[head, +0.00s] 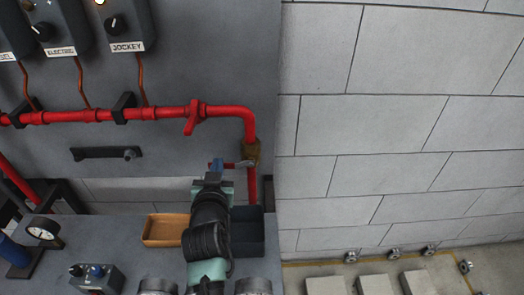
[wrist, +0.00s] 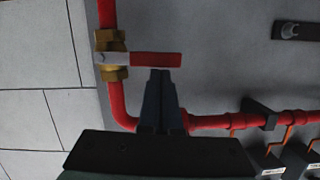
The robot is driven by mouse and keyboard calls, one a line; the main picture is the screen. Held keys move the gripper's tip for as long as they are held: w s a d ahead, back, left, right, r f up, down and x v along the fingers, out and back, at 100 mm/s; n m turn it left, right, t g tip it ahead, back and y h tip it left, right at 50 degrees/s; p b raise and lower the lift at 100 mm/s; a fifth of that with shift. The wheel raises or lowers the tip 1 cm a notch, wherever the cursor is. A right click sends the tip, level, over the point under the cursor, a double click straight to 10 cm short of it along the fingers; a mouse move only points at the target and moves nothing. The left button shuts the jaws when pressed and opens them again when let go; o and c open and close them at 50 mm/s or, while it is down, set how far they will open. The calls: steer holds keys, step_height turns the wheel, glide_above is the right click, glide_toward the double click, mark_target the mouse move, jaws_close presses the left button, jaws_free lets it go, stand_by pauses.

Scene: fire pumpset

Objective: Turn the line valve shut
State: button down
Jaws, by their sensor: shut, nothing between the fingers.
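The line valve has a brass body (head: 251,153) on the vertical run of the red pipe, below the bend; it shows larger in the wrist view (wrist: 110,55). Its red lever (wrist: 156,59) points sideways from the valve, square across the vertical pipe. In the head view the lever (head: 234,165) reaches left from the valve. My gripper (head: 216,166) is shut and empty. In the wrist view its fingertips (wrist: 160,74) are close to the long edge of the lever, near its free end. I cannot tell whether they touch it.
A red pipe (head: 155,113) runs along the grey panel, with another red handle (head: 192,119) on it. A dark bar handle (head: 105,153) sits on the panel. An orange tray (head: 162,231) and a dark bin (head: 250,239) stand below. A block wall (head: 400,110) is right.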

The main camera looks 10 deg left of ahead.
stand_by(0.5)
steer(key=s+d+r+p, duration=0.2)
steer(key=s+r, duration=0.4)
steer(key=s, duration=0.3)
steer(key=shift+s+d+r, duration=0.15)
steer(key=shift+d, duration=0.3)
steer(key=w+d+r+m+t+h+p, duration=0.1)
steer(key=d+r+t, duration=0.25)
steer(key=r, duration=0.85)
steer(key=w+d+r+t, duration=0.1)
steer(key=d+r+t, duration=0.3)
steer(key=r, duration=0.8)
steer(key=s+d+r+t+h, duration=0.1)
steer(key=s+d+r, duration=0.2)
steer(key=r, duration=0.4)
steer(key=s+d+r+m+t+h, duration=0.1)
steer(key=s+d+r, duration=0.3)
steer(key=r, duration=0.4)
steer(key=s+d+r+t+h, duration=0.1)
steer(key=s+d+r+t, duration=0.2)
steer(key=r, duration=0.5)
steer(key=shift+s+d+h+p, duration=0.35)
steer(key=shift+s+d, duration=0.35)
steer(key=shift+s, duration=0.35)
steer(key=shift+a+f+t, duration=0.1)
steer(key=shift+t, duration=0.15)
